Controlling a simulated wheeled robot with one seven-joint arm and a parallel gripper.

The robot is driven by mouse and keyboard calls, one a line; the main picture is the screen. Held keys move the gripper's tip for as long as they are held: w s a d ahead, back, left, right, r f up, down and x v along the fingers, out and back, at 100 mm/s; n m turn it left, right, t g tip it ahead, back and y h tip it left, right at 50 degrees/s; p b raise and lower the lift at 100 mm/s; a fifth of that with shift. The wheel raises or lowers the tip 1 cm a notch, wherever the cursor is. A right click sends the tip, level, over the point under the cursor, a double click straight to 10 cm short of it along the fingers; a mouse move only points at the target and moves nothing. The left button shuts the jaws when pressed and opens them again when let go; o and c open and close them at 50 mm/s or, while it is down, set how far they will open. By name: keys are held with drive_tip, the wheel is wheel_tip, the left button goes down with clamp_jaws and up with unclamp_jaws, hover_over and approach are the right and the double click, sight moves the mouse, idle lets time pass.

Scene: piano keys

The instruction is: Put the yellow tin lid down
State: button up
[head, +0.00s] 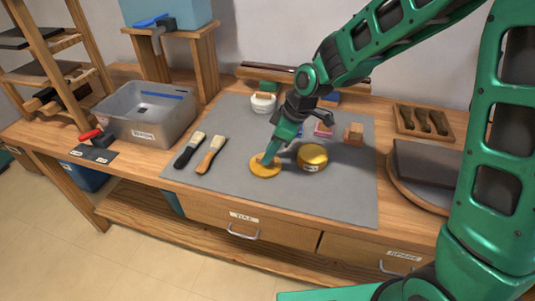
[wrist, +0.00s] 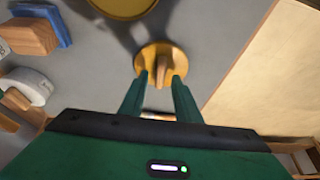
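The yellow tin lid (head: 260,170) lies flat on the grey mat, left of the round yellow tin (head: 313,160). In the wrist view the lid (wrist: 147,55) shows a raised wooden knob (wrist: 161,69) at its middle. My gripper (head: 269,158) points down at the lid. In the wrist view my gripper's two fingers (wrist: 160,78) stand apart on either side of the knob, with a gap seen at each side. The gripper looks open around the knob. The tin shows only in part at the top of the wrist view (wrist: 122,8).
Two brushes (head: 211,155) lie left of the lid. A grey metal bin (head: 150,125) stands at the left. A white tub (head: 263,103) and small blocks (head: 353,134) are behind. The mat's front area (head: 300,195) is clear.

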drive_tip(key=v, duration=1)
drive_tip(key=shift+r, duration=0.2)
drive_tip(key=s+d+m+h, duration=0.1)
drive_tip(key=s+d+m, duration=0.2)
drive_tip(key=d, duration=0.4)
drive_tip(key=s+d+r+m+h, duration=0.1)
drive_tip(key=s+d+m, duration=0.2)
drive_tip(key=d, duration=0.4)
drive_tip(key=s+d+m+h, duration=0.1)
drive_tip(key=s+d+m, duration=0.25)
drive_tip(key=d, duration=0.35)
drive_tip(key=s+d+m+g, duration=0.1)
drive_tip(key=s+d+m, duration=0.4)
drive_tip(key=s, duration=0.3)
drive_tip(key=s+d+m+h, duration=0.1)
drive_tip(key=s+d+m, duration=0.5)
drive_tip(key=s, duration=0.3)
drive_tip(key=shift+s+d+f+g, duration=0.15)
drive_tip(key=shift+f+g, duration=0.25)
